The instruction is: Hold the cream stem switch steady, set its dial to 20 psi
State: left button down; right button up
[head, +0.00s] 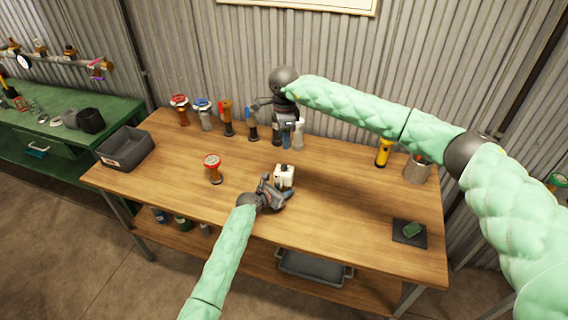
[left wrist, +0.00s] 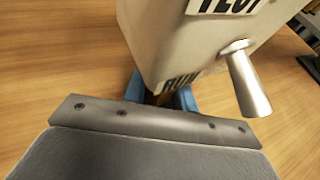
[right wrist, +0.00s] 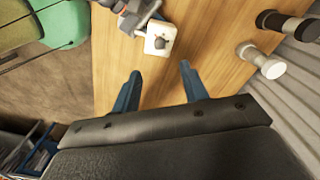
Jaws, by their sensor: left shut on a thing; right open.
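The cream stem switch (head: 284,174) stands near the middle of the wooden bench. In the left wrist view its boxy cream body (left wrist: 170,35) fills the top, with black-on-white labels and a metal stub on its right. My left gripper (left wrist: 160,95) is shut on its lower part, just below the body; the gripped part is mostly hidden. In the right wrist view a small dark round knob, apparently the dial (right wrist: 160,43), sits on the switch's cream top; its setting is too small to read. My right gripper (right wrist: 158,85) is open and empty, above the bench behind the switch.
A red-topped fitting (head: 213,167) stands left of the switch. Several coloured-handle valves (head: 227,118) and a white fitting (head: 299,134) line the back. A grey bin (head: 126,149) is at left; a yellow flashlight (head: 383,152), metal can (head: 418,172) and black mat (head: 402,238) are at right.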

aim_at(284, 165)
notch_tip(284, 165, down, 12)
dwell(0.6)
jog(key=shift+c, duration=0.2)
grip_shut()
